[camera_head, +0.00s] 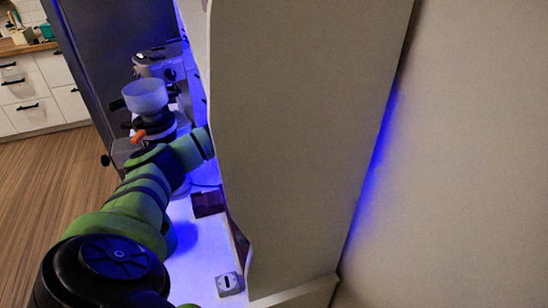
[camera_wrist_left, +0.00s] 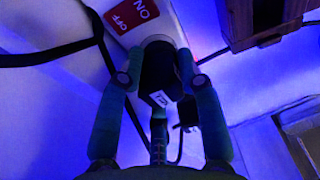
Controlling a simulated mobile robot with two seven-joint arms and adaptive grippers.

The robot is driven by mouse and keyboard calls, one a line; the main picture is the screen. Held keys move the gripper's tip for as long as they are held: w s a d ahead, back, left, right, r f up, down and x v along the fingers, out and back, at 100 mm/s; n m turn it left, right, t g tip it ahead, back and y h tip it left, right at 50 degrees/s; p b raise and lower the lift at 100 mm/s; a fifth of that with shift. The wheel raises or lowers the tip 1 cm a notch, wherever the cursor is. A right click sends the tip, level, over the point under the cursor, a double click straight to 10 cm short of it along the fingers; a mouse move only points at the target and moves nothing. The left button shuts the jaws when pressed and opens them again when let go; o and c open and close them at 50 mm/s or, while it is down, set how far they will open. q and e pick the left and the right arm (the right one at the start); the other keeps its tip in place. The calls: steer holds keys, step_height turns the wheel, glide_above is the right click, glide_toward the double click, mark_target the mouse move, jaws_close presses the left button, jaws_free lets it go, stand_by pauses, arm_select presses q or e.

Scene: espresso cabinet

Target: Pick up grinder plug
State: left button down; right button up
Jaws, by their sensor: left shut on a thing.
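The grinder plug (camera_wrist_left: 158,72) is black with a small white label and a cord running down toward my wrist. In the left wrist view it sits between the two green fingers of my left gripper (camera_wrist_left: 160,62), which is shut on it. The plug's far end is at the round end of a white power strip (camera_wrist_left: 121,38) with a red ON/OFF switch (camera_wrist_left: 132,14). I cannot tell whether it is still seated there. In the head view my left arm reaches behind the pale cabinet panel, which hides the gripper and plug. My right gripper is not in view.
The tall cabinet panel (camera_head: 300,130) stands close beside my left arm. A grinder (camera_head: 150,105) with a clear hopper stands behind the arm. Black cables (camera_wrist_left: 60,55) cross the left of the wrist view, and a brown wooden box (camera_wrist_left: 262,20) is at upper right.

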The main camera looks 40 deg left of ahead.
arm_select(q)
steer(key=r, duration=0.1)
steer(key=r+b, duration=0.1)
steer(key=r, duration=0.1)
steer(key=shift+w+a, duration=0.15)
steer(key=shift+a, duration=0.15)
steer(key=s+a+b, duration=0.2)
steer(key=s, duration=0.3)
steer(key=s+a+b, duration=0.3)
steer(key=s, duration=0.2)
steer(key=s+a+b, duration=0.2)
steer(key=s+b, duration=0.1)
steer(key=s, duration=0.1)
steer(key=shift+s+a+f, duration=0.15)
steer(key=shift+s, duration=0.25)
steer(key=shift+s+a+b, duration=0.3)
steer(key=shift+s+b, duration=0.2)
steer(key=shift+s, duration=0.3)
steer(key=c, duration=1.5)
jaws_free()
jaws_close()
steer(key=shift+r, duration=0.2)
steer(key=shift+r, duration=0.2)
steer(key=shift+r+p, duration=1.95)
steer(key=shift+r, duration=0.3)
